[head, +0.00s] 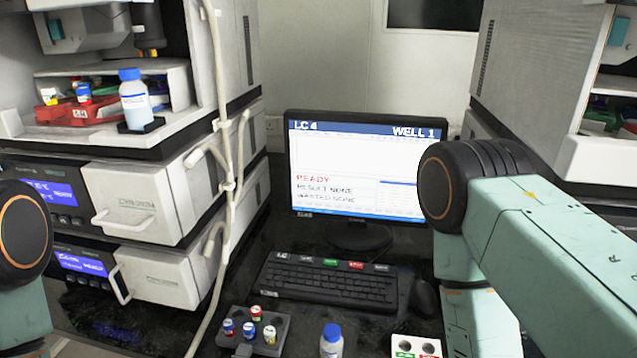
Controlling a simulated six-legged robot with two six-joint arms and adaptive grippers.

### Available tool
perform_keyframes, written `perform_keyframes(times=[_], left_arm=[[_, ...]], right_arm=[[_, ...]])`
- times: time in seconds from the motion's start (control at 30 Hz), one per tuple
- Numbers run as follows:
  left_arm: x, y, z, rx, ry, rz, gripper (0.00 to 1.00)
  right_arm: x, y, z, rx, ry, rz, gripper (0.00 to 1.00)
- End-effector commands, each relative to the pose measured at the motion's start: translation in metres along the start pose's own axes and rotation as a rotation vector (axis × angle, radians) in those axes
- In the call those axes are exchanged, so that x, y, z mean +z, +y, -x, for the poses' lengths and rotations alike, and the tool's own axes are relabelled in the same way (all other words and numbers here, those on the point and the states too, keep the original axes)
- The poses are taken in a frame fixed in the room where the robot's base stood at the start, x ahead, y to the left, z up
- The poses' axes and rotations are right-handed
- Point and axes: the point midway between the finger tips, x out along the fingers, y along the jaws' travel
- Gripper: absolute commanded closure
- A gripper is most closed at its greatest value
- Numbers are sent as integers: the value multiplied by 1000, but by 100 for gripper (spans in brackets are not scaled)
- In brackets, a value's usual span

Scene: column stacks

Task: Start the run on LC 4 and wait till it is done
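A monitor (360,165) stands on the dark bench, headed LC 4 and WELL 1. Its screen reads READY in red, with RESULT NONE and one more line below ending in NONE. A black keyboard (328,284) lies in front, with a green label and a red label along its top edge. A small white box (418,345) with a green and a red patch is cut by the bottom edge. My arms show at the left and right edges; neither gripper is in view.
A rack (283,322) with several small capped vials and a blue-capped bottle (331,343) stand at the front. A mouse (424,298) lies right of the keyboard. Instrument stacks rise left (140,205) and right; another blue-capped bottle (134,100) sits on the left one. Tubing hangs beside it.

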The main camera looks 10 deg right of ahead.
Motion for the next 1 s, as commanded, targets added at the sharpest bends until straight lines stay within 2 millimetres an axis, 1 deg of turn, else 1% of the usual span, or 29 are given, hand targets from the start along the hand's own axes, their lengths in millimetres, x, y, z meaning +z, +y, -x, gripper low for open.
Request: perform_keyframes(times=[0.3, 0.77, 1.0], left_arm=[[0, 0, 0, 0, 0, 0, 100], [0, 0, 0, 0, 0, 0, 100], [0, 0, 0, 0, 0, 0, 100]], right_arm=[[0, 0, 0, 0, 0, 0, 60], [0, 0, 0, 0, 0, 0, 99], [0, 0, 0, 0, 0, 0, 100]])
